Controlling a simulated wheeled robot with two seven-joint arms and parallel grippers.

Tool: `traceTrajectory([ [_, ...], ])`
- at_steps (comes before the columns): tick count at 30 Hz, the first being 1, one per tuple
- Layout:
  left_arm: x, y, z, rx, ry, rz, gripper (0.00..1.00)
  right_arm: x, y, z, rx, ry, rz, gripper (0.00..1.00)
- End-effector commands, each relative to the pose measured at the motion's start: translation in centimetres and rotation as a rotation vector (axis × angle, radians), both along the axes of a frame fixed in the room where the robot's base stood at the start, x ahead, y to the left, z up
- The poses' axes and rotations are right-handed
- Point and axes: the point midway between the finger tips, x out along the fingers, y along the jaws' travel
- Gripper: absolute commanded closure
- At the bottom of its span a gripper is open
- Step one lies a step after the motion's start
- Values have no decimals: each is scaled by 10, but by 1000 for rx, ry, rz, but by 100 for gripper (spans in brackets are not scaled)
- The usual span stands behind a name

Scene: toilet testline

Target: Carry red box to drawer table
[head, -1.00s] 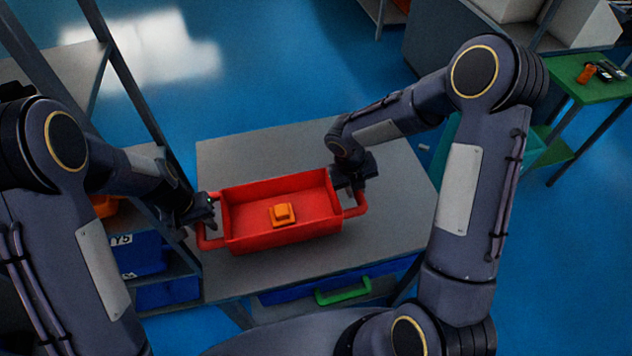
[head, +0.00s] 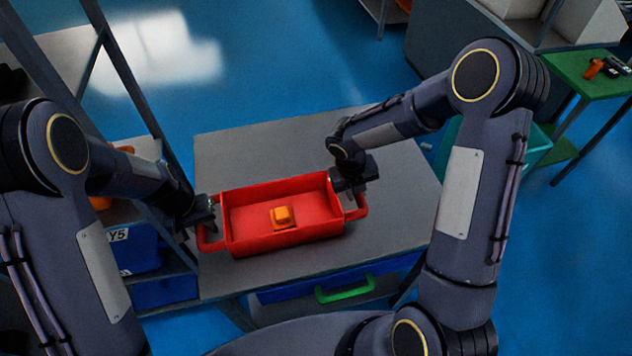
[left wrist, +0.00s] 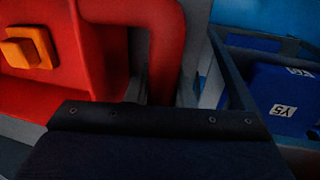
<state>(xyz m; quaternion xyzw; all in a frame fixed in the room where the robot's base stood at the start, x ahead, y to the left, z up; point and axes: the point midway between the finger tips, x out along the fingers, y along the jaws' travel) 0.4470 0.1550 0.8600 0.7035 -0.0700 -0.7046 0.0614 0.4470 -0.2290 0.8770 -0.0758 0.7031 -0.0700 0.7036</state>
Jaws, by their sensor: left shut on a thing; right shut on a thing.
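The red box (head: 285,238) is an open tray with a loop handle at each end. It appears level over the grey top of the drawer table (head: 240,155); I cannot tell whether it touches the top. An orange block (head: 283,217) lies inside it. My left gripper (head: 208,222) is shut on the box's left handle, and my right gripper (head: 352,190) is shut on its right handle. The table's blue drawer with a green handle (head: 345,290) shows below.
A shelf rack with blue bins (head: 135,248) stands close at the left, near my left arm. A green table (head: 590,80) with small tools stands at the far right. A teal bin (head: 535,148) is behind my right arm. The tabletop behind the box is clear.

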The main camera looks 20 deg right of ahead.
Motion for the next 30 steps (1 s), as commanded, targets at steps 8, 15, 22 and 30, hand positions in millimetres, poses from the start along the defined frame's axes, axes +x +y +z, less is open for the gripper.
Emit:
traceTrajectory([
  [8, 0, 0, -5, 0, 0, 0, 57, 0, 0, -5, 0, 0, 0, 57],
  [15, 0, 0, -5, 0, 0, 0, 57, 0, 0, -5, 0, 0, 0, 57],
  [22, 1, 4, 19, -2, -5, 0, 57, 0, 0, -5, 0, 0, 0, 57],
  [30, 1, 14, 75, -2, -6, 0, 57, 0, 0, -5, 0, 0, 0, 57],
])
